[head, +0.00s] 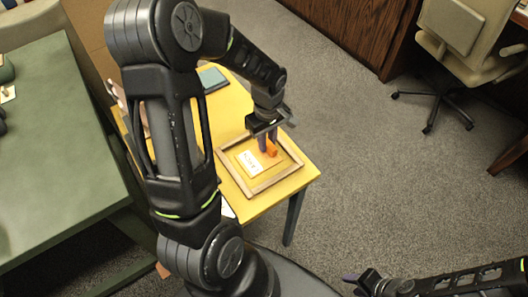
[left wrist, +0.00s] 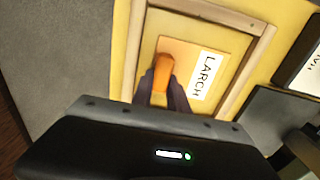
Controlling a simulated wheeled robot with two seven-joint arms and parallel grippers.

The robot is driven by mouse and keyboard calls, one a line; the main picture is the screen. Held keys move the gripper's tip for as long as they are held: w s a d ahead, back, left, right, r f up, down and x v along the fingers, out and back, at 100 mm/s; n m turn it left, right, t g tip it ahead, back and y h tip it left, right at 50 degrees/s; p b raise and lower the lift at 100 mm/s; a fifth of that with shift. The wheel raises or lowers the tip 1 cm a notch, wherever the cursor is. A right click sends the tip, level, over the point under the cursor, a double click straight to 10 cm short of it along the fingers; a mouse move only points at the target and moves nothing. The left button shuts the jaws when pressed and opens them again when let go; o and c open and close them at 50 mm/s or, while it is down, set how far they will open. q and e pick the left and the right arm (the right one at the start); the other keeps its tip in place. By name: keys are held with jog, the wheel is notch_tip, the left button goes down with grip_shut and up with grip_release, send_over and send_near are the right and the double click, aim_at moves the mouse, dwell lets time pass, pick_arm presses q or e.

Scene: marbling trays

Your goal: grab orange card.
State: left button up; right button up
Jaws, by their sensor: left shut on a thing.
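The orange card (head: 243,161) lies inside a wooden-rimmed tray (head: 287,182) on the yellow table. It is a light orange sheet with a white label and an upright orange grip (head: 272,150). In the left wrist view the label (left wrist: 207,74) reads LARCH and the card (left wrist: 152,50) sits within the tray's rim (left wrist: 262,45). My left gripper (head: 265,146) points down over the card, its purple fingers shut on the orange grip (left wrist: 165,62). Whether the card is lifted cannot be told. My right gripper (head: 358,284) is low at the bottom right, away from the table; its opening is unclear.
The yellow table (head: 231,103) carries a dark-framed teal tray (head: 211,78) at its far end. My left arm hides much of the table. A green table (head: 62,150) stands at the left. An office chair (head: 455,50) stands on open grey carpet at the right.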

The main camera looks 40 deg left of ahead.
pick_arm(q)
grip_shut()
jog(key=shift+r, duration=0.45)
notch_tip(320, 180, up, 9)
jog(key=shift+r, duration=0.1)
dwell(0.6)
